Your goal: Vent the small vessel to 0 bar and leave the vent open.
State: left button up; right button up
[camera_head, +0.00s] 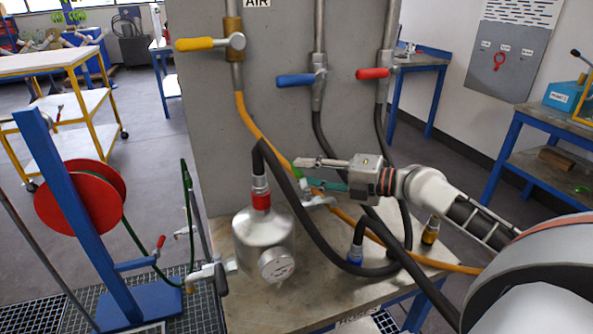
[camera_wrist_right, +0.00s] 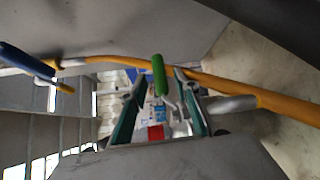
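The small vessel (camera_head: 250,236) is a silver can standing on the bench top, with a round gauge (camera_head: 276,264) on its front. The gauge reading is too small to tell. A red coupling (camera_head: 261,201) on its top joins a black hose. A small valve (camera_head: 318,201) with a green handle lies behind and right of the vessel. My right gripper (camera_head: 300,172) is open at this handle. In the right wrist view the green handle (camera_wrist_right: 158,75) stands between the two teal-padded fingers (camera_wrist_right: 158,100), with visible gaps. My left gripper is not in view.
Yellow (camera_head: 194,44), blue (camera_head: 296,80) and red (camera_head: 373,74) handled valves sit on the grey panel. An orange hose (camera_head: 245,115) and black hoses cross the bench near my right gripper. A red hose reel (camera_head: 75,205) stands at left. The bench's front right is fairly clear.

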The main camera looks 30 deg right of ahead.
aim_at(297, 171)
jog(key=shift+p+x, duration=0.3)
jog(key=shift+x, duration=1.25)
grip_shut()
